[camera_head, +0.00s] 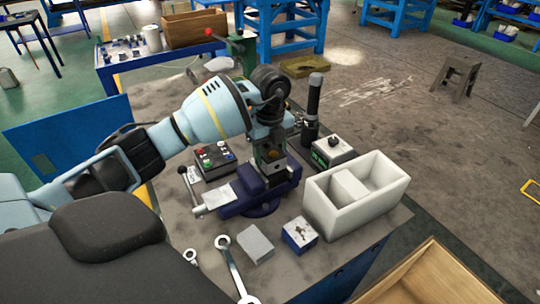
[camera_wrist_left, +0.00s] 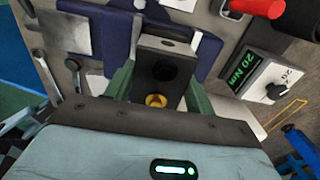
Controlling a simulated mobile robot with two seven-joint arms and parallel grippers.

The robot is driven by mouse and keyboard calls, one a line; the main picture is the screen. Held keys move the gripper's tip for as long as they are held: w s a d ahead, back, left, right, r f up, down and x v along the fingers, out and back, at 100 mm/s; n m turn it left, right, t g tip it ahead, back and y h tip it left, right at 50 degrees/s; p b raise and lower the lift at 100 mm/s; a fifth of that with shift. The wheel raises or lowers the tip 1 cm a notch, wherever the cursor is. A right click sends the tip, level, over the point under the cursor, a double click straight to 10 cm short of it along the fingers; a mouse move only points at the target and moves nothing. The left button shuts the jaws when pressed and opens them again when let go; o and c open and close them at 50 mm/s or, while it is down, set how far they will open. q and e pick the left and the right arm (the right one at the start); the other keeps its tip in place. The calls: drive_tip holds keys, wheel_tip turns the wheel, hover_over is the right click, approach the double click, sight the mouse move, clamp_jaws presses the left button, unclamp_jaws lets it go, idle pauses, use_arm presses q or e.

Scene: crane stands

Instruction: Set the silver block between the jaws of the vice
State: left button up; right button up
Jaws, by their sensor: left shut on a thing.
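My left gripper (camera_head: 270,152) reaches in from the left and points down over the dark blue vice (camera_head: 236,205). In the left wrist view its green fingers (camera_wrist_left: 159,88) are shut on a grey metal block (camera_wrist_left: 165,44), which I take as the silver block. The block has a dark round hole and a brass-coloured ring. In the head view the block (camera_head: 270,158) is upright, its lower end at the vice jaws. I cannot tell whether it touches the vice floor. The vice also shows in the left wrist view (camera_wrist_left: 115,35). My right gripper is not in view.
A light grey block (camera_head: 255,243) and a blue-sided block (camera_head: 299,235) lie in front of the vice. A button box (camera_head: 213,160) is behind; wrenches (camera_head: 232,262) lie at front left.

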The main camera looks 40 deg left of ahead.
use_arm(q)
drive_tip(key=shift+f, duration=0.7)
